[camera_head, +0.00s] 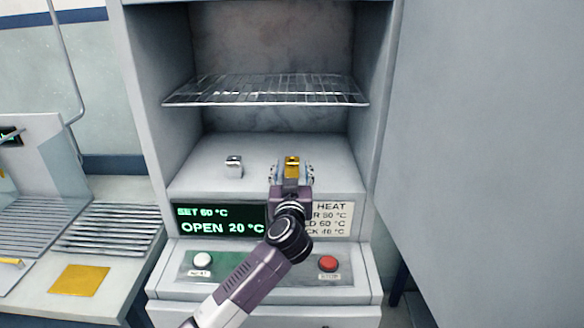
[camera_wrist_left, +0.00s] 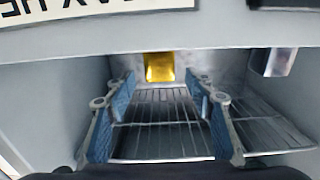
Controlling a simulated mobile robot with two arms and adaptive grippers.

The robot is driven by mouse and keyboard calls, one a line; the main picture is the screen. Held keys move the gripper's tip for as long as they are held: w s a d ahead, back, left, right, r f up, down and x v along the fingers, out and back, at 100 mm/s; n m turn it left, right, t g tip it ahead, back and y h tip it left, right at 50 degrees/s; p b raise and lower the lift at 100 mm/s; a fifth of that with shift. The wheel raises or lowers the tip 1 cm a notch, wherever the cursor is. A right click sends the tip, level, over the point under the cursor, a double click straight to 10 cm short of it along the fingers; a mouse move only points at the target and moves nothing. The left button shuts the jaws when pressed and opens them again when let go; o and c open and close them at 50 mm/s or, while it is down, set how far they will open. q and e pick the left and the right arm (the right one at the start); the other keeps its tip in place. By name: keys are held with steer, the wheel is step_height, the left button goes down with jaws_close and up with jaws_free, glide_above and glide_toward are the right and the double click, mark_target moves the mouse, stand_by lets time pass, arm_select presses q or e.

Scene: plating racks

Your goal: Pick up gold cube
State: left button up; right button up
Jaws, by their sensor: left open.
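The gold cube (camera_head: 292,163) sits on the floor of the open oven-like chamber, right of a silver cube (camera_head: 234,163). My left gripper (camera_head: 292,174) reaches into the chamber front with its fingers spread to either side of the gold cube in the head view. In the left wrist view the gold cube (camera_wrist_left: 160,67) shows just beyond the open fingertips (camera_wrist_left: 163,82), centred in the gap, and nothing is held. The silver cube (camera_wrist_left: 272,62) is off to the right there. Whether the fingers touch the gold cube cannot be told. My right gripper is not in view.
A wire rack (camera_head: 265,91) spans the chamber above the cubes. Below the opening are a display panel reading OPEN 20 °C (camera_head: 220,219), a white button (camera_head: 202,260) and a red button (camera_head: 328,263). A counter with a gold square (camera_head: 80,280) stands left. A large grey panel fills the right.

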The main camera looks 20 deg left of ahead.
mark_target(292, 164)
arm_select(q)
steer(key=shift+x, duration=1.75)
steer(key=shift+s, duration=0.1)
steer(key=shift+c, duration=0.3)
jaws_close()
steer(key=shift+r, duration=0.1)
